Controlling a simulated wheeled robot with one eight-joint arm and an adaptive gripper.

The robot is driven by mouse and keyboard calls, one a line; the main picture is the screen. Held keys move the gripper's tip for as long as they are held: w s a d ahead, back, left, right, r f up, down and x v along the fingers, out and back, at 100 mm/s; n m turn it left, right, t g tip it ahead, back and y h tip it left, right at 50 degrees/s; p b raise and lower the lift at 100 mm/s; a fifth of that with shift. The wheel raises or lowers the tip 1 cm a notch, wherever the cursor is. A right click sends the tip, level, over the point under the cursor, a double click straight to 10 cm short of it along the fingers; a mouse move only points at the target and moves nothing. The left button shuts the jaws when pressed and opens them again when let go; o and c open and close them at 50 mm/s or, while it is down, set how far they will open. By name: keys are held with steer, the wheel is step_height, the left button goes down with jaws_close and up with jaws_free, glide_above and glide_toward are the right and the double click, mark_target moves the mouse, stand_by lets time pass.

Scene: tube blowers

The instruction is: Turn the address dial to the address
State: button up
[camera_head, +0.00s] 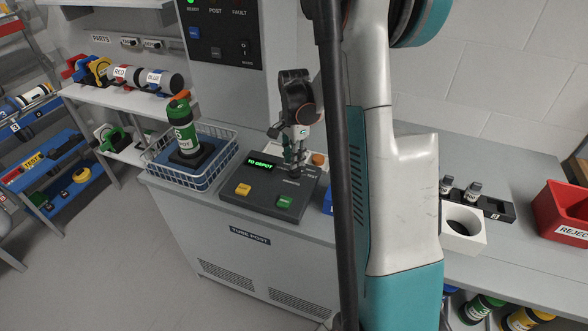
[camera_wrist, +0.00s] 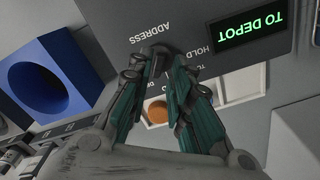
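The console (camera_head: 262,204) stands on the bench, with a green display (camera_head: 262,163) reading TO DEPOT. The display also shows upside down in the wrist view (camera_wrist: 251,33). My gripper (camera_head: 293,160) points down over the console's back right part. In the wrist view its fingertips (camera_wrist: 166,60) are a little apart beside the ADDRESS label (camera_wrist: 151,34). A dark rounded shape, likely the address dial (camera_wrist: 176,46), shows at the fingertips, mostly hidden by them. I cannot tell whether the fingers touch it.
A wire basket (camera_head: 207,181) with a green carrier (camera_head: 184,130) stands left of the console. Yellow (camera_head: 243,190) and green (camera_head: 285,202) buttons are on its front. An orange round piece (camera_wrist: 158,112) lies beyond the console edge, and a blue block (camera_wrist: 45,80) is nearby.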

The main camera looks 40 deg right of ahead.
mark_target(294, 170)
steer(key=shift+f+b, duration=0.4)
steer(key=shift+f, duration=1.6)
steer(key=shift+c, duration=0.3)
jaws_close()
